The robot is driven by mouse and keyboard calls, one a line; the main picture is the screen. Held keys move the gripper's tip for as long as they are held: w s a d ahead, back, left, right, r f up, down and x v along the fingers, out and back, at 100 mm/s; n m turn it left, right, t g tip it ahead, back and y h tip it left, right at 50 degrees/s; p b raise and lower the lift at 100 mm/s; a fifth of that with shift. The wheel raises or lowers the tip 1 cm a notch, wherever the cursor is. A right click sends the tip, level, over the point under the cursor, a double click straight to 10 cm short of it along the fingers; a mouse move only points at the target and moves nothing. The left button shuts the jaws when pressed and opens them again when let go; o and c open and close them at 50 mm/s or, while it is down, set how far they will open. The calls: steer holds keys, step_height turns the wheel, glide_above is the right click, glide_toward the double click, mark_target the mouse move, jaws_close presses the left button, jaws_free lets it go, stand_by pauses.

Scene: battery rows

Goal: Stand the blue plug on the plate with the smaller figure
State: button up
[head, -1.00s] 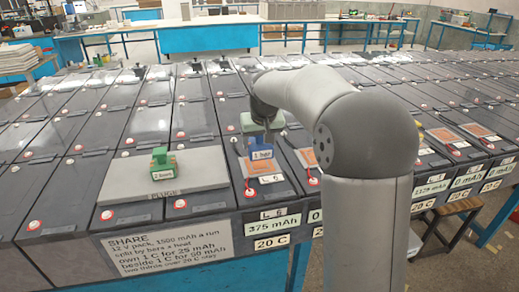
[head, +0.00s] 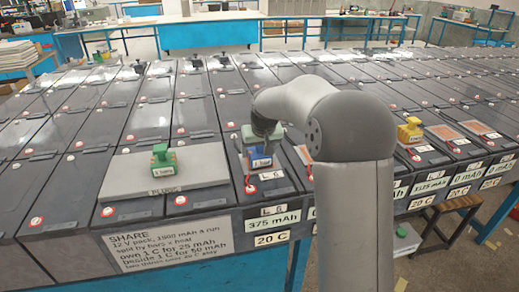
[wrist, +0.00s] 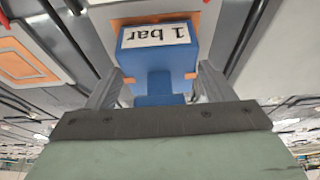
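The blue plug (head: 260,162), marked "1 bar", is upright at the orange plate of the battery labelled L 6 and 375 mAh (head: 272,221). In the wrist view the blue plug (wrist: 155,58) is between my two fingers, with the orange plate (wrist: 208,14) behind it. In the head view my gripper (head: 262,140) is above the plug. I cannot tell whether the plug's base touches the plate.
A green plug (head: 163,158) stands on the grey PLUGS tray (head: 195,178) at left. A yellow plug (head: 410,130) stands at right, near a 1125 mAh label (head: 432,186). More orange plates (head: 445,133) lie there. A SHARE sign (head: 168,245) is on the front.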

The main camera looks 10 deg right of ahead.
steer(key=shift+o, duration=0.3)
steer(key=shift+r, duration=0.4)
steer(key=v, duration=1.2)
steer(key=s+f+g, duration=0.1)
steer(key=s+f, duration=0.4)
steer(key=s, duration=0.6)
steer(key=s+f+g, duration=0.1)
steer(key=s+f, duration=0.4)
steer(key=s, duration=0.7)
steer(key=s+a+f+g, duration=0.1)
steer(key=s+f, duration=0.4)
steer(key=s, duration=0.7)
steer(key=shift+f+g+b, duration=0.3)
steer(key=shift+g, duration=0.3)
step_height(320, 180, down, 23)
steer(key=g+b, duration=0.1)
steer(key=b, duration=2)
steer(key=shift+d, duration=0.3)
steer(key=shift+s+f, duration=0.1)
